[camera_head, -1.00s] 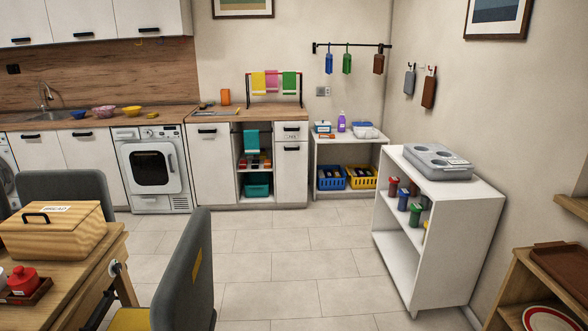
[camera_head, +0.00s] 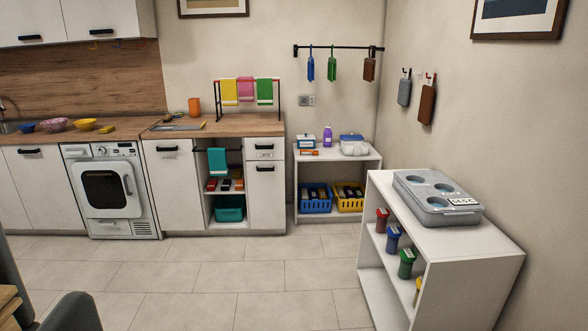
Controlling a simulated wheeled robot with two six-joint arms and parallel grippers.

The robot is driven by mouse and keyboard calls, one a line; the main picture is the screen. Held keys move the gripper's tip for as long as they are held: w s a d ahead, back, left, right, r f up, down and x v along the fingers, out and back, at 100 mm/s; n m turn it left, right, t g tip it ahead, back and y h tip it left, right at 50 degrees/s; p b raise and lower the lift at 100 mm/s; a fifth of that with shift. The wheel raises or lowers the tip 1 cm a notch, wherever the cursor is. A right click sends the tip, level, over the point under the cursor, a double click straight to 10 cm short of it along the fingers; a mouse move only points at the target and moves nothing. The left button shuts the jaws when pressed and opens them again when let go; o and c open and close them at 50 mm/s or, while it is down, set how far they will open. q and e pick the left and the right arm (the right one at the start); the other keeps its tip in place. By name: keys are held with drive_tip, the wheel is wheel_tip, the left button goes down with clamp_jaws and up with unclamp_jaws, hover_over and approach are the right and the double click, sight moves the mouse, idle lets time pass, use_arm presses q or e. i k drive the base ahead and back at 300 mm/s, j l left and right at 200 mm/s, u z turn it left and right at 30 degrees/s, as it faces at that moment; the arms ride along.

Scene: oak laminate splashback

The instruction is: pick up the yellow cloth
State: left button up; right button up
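The yellow cloth (camera_head: 229,92) hangs over the bar of a dark rack (camera_head: 282,103) on the wooden counter, at the left end. A pink cloth (camera_head: 246,89) and a green cloth (camera_head: 265,91) hang to its right on the same bar. The yellow cloth is across the room from me. Neither of my grippers shows in the head view.
Open tiled floor (camera_head: 233,282) lies between me and the counter (camera_head: 226,126). A white shelf unit (camera_head: 475,248) stands at right with a grey tray on top. A dark chair (camera_head: 72,314) is at the lower left. A low white shelf (camera_head: 301,219) stands right of the counter.

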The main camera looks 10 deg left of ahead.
sight(107, 130)
drive_tip(key=i+j+u, duration=0.1)
drive_tip(key=i+u, duration=0.2)
drive_tip(key=i, duration=0.5)
drive_tip(key=i+l+u, duration=0.1)
drive_tip(key=i+u, duration=0.2)
drive_tip(key=i, duration=0.55)
drive_tip(key=i+u, duration=0.25)
drive_tip(key=i, duration=0.3)
drive_tip(key=i+u, duration=0.3)
drive_tip(key=i, duration=0.25)
drive_tip(key=i+l+u, duration=0.25)
drive_tip(key=i, duration=0.3)
